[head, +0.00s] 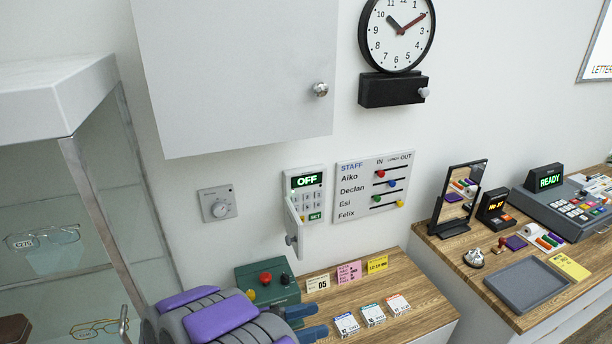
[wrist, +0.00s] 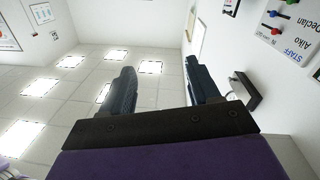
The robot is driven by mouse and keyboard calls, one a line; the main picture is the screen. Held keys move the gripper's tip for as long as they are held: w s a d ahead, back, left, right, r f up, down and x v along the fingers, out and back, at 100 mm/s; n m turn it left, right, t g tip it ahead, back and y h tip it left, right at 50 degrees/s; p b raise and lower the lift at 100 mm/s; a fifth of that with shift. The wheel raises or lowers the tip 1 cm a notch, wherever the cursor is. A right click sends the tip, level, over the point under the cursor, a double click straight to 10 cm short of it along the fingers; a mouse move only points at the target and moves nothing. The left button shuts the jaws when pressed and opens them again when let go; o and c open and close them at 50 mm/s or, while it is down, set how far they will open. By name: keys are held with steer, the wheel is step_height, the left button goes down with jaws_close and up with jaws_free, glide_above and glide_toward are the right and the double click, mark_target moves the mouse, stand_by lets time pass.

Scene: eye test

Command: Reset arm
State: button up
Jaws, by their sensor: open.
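My arm, with purple and grey parts, comes in at the bottom of the head view. My gripper (head: 319,320) has two dark blue fingers that point right, low in front of the wooden counter (head: 425,309). In the wrist view my gripper (wrist: 160,68) shows its two dark fingers spread apart, with nothing between them. The wrist picture is turned over: ceiling light panels fill its left side, and the staff board (wrist: 290,30) is inverted at the top right.
A green box with red and yellow buttons (head: 262,284) stands just behind my arm. Several small cards lie on the counter. A keypad box (head: 305,186) with an open flap reads OFF. A glass case (head: 62,205) is at left, a grey tray (head: 527,284) at right.

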steer(key=w+a+n+t+y+b, duration=0.15)
steer(key=w+t+y, duration=0.45)
steer(key=w, duration=0.7)
steer(key=w+a+r+n+t+y+b, duration=0.2)
steer(key=w+a+r+n+y, duration=0.25)
steer(key=a+r+y, duration=0.55)
steer(key=s+d+f+n+g+y+b, duration=0.3)
steer(key=s+n+g+y, duration=0.35)
steer(key=s, duration=0.75)
steer(key=s+d+f+g+h, duration=0.2)
steer(key=s+d+f+g, duration=0.2)
steer(key=s+d, duration=0.7)
steer(key=s+d+f+g+h, duration=0.3)
steer(key=s+d, duration=0.8)
steer(key=s, duration=0.7)
steer(key=shift+d+f+g+b, duration=0.3)
steer(key=shift+f+g+b, duration=0.1)
steer(key=shift+f+g, duration=0.35)
